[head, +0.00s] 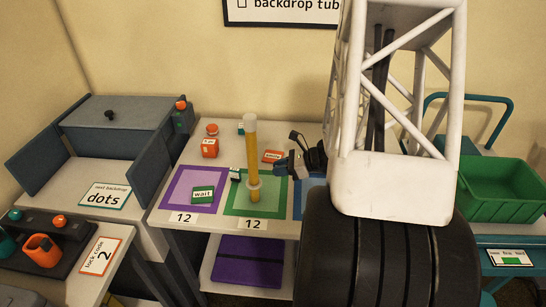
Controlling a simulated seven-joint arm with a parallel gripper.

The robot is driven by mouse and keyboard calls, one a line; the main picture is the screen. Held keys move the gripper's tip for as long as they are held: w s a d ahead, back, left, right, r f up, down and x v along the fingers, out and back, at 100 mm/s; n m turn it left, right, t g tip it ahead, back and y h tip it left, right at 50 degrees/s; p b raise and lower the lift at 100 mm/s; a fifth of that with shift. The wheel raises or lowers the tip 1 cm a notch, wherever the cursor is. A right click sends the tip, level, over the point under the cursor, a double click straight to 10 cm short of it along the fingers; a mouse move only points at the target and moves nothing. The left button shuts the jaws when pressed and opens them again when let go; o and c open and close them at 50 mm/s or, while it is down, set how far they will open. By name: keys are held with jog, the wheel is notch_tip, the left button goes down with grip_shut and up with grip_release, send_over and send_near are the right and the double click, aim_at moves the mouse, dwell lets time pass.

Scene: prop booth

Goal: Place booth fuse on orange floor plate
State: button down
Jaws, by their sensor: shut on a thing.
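My gripper (283,168) is small and dark in the head view, just right of a tall yellow tube, above the right part of the table. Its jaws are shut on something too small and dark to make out. I cannot pick out the booth fuse for certain. I see no orange floor plate. The table shows a purple plate (173,198), a green plate (275,205) and part of a blue plate (311,206). My arm hides what lies right of the blue one.
The yellow tube (251,143) stands upright over the green plate, with a pale collar. A green "wait" block (203,193), an orange block (209,148) and an orange card (272,156) are nearby. A green crate (502,211) is at right, a dark hinged box (117,127) at left.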

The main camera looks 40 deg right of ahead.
send_over(273, 156)
jog(key=shift+f, duration=0.8)
dwell(0.4)
jog(key=shift+f, duration=1.75)
jog(key=shift+f, duration=0.1)
jog(key=c, duration=1.1)
grip_release()
jog(key=shift+v, duration=6.05)
